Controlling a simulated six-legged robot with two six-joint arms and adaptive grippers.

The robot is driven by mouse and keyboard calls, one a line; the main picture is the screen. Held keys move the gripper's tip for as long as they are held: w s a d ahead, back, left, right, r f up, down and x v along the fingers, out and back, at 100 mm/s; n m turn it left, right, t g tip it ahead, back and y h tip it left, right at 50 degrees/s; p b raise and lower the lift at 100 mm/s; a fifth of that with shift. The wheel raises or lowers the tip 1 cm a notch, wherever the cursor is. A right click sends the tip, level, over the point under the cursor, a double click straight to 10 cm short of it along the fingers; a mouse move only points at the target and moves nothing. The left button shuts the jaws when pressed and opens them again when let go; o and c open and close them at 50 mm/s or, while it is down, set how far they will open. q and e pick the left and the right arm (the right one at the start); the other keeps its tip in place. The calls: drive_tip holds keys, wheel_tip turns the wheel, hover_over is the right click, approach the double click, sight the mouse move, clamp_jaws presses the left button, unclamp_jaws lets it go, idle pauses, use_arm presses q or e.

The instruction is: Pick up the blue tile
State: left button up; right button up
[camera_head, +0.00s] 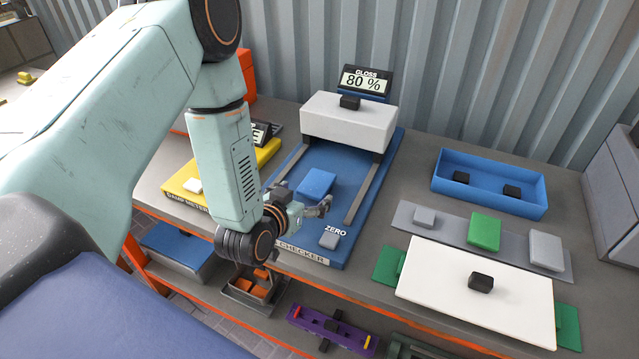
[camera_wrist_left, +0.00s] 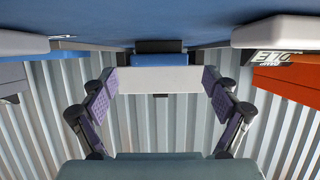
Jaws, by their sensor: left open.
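The blue tile (camera_head: 317,182) lies on the blue bed of the gloss checker (camera_head: 352,165), in front of its white hood (camera_head: 350,122). My left gripper (camera_head: 304,201) is open and low over the checker's front part, just on the near side of the tile. Its fingers are spread and empty. In the left wrist view the open fingers (camera_wrist_left: 160,98) frame the white hood (camera_wrist_left: 135,80). A blue strip shows beside the hood there, but I cannot tell whether it is the tile. My right gripper is out of view.
A yellow damp meter (camera_head: 182,183) stands left of the checker, partly behind my arm. On the right are a blue tray (camera_head: 452,188), a grey strip with a green tile (camera_head: 484,231) and grey pieces, and a white board (camera_head: 440,280). Rails flank the checker bed.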

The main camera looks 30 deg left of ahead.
use_arm(q)
drive_tip(key=shift+w+a+f, duration=0.25)
drive_tip(key=shift+w+f, duration=0.05)
drive_tip(key=shift+w, duration=0.35)
drive_tip(key=shift+w+d, duration=0.1)
drive_tip(key=shift+d, duration=0.1)
drive_tip(key=shift+w+d, duration=0.15)
drive_tip(key=shift+w, duration=0.05)
drive_tip(key=shift+c, duration=0.4)
drive_tip(key=shift+a+f, duration=0.1)
drive_tip(key=shift+a, duration=0.1)
drive_tip(key=c, duration=0.3)
drive_tip(key=shift+s, duration=0.15)
drive_tip(key=c, duration=0.3)
drive_tip(key=shift+d, duration=0.15)
drive_tip(key=c, duration=0.5)
drive_tip(key=shift+c, duration=1)
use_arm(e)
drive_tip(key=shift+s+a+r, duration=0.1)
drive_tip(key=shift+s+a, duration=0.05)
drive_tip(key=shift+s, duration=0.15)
